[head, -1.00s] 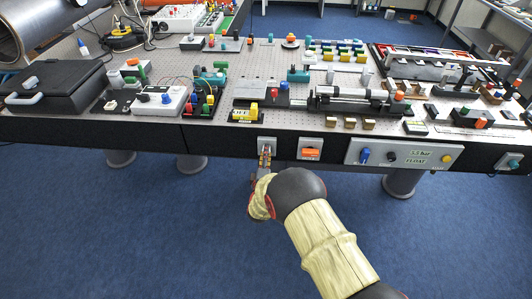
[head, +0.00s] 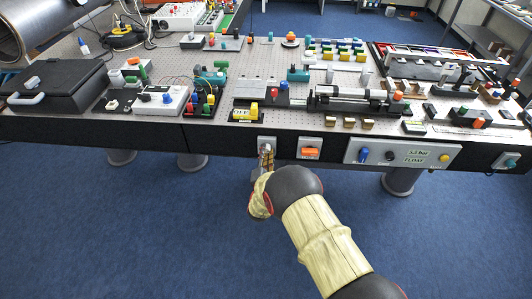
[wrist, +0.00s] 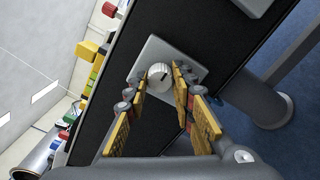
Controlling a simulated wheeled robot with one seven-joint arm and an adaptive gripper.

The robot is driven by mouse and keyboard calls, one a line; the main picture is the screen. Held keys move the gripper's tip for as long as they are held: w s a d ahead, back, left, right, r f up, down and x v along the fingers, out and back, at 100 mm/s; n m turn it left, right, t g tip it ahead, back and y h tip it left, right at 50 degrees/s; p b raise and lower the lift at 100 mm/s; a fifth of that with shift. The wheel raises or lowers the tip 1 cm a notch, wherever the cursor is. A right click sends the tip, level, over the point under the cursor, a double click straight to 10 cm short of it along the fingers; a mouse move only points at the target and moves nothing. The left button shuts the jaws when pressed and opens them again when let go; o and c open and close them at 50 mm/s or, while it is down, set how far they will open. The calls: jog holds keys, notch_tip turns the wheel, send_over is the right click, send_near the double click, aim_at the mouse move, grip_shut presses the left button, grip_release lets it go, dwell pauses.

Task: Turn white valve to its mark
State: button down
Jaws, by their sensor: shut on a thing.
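The white valve (wrist: 159,76) is a round knob with a dark mark line on its face, on a light grey square plate (wrist: 152,50) in the wrist view. In the head view this plate (head: 267,141) sits on the dark front edge of the table. My gripper (wrist: 161,83) has its yellow-padded fingers on either side of the knob and is shut on it. In the head view my gripper (head: 266,160) reaches up to the plate from below and hides the knob. I cannot make out a target mark on the plate.
To the right on the table front are a plate with an orange switch (head: 310,150) and a wide grey panel (head: 404,153) with knobs. The table top (head: 235,65) is crowded with devices. The blue floor (head: 120,235) in front is clear.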

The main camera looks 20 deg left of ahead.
jog(key=shift+a+f, duration=0.1)
dwell(0.3)
jog(key=c, duration=1.5)
grip_release()
jog(key=shift+s, duration=0.1)
jog(key=v, duration=1.2)
